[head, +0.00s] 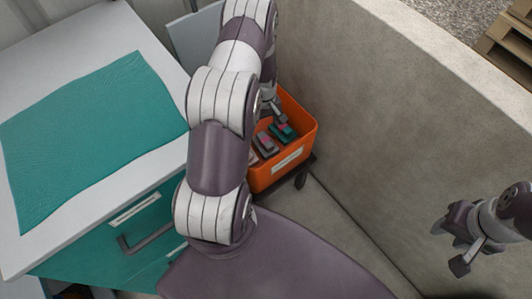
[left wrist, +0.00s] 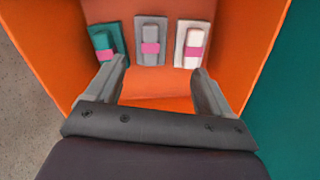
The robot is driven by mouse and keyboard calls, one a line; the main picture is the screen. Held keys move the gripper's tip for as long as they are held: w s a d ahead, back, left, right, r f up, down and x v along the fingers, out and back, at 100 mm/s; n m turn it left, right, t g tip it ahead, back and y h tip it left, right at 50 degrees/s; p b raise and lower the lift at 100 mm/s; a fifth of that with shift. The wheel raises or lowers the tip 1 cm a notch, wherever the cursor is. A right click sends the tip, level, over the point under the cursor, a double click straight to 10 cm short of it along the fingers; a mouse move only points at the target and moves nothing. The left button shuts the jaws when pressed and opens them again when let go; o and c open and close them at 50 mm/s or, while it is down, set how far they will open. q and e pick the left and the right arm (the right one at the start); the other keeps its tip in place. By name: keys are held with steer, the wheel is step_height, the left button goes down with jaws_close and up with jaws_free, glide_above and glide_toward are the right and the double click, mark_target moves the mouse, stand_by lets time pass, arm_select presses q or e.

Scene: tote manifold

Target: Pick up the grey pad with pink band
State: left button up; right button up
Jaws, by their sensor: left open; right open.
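The grey pad with a pink band (left wrist: 150,43) lies in the orange tote (left wrist: 250,50), between a teal pad (left wrist: 103,40) and a white pad (left wrist: 191,45), each with a pink band. In the head view the grey pad (head: 266,144) shows beside the teal pad (head: 286,133); the white pad is mostly hidden behind my arm. My left gripper (left wrist: 159,72) is open and empty over the tote, its fingers apart on either side of the grey pad's line, not touching it. My right gripper (head: 456,245) is open and empty at the right, away from the tote.
The tote has upright walls and a white label (head: 287,160) on its front. A concrete wall (head: 370,120) rises to its right. A white-topped cabinet with a teal mat (head: 90,130) and a drawer handle (head: 150,235) stands at left.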

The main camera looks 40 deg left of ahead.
mark_target(265, 140)
arm_select(q)
steer(key=shift+n+t, duration=0.3)
steer(key=shift+n, duration=0.5)
steer(key=f+b, duration=0.1)
steer(key=f, duration=0.3)
steer(key=w+f+b, duration=0.1)
steer(key=f, duration=0.4)
steer(key=f+b, duration=0.1)
steer(key=f, duration=0.3)
steer(key=shift+w+a+f+b, duration=0.35)
arm_select(e)
step_height(265, 140, down, 4)
steer(key=shift+f, duration=0.15)
arm_select(q)
steer(key=c, duration=0.8)
steer(key=shift+r, duration=0.1)
step_height(265, 140, up, 10)
steer(key=p, duration=0.3)
arm_select(e)
step_height(265, 140, up, 3)
steer(key=shift+r, duration=0.1)
